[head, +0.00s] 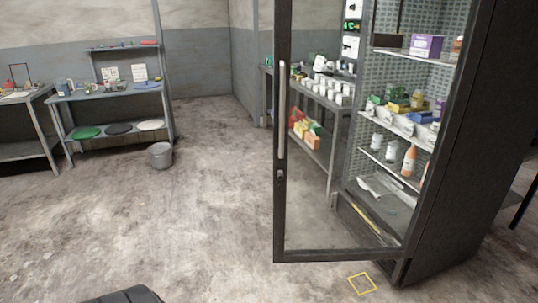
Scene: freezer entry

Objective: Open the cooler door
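The cooler (470,160) is a tall dark cabinet at the right. Its glass door (279,215) has a dark frame and stands swung open, with its free edge out to the left of the cabinet. A long pale vertical handle (282,110) is on that free edge, with a small dark lock-like part below it. Shelves inside hold cartons, boxes and bottles, such as an orange-labelled bottle (409,160). Neither of my grippers shows, and nothing is seen touching the door or handle.
A yellow square (362,284) marks the floor near the cooler.

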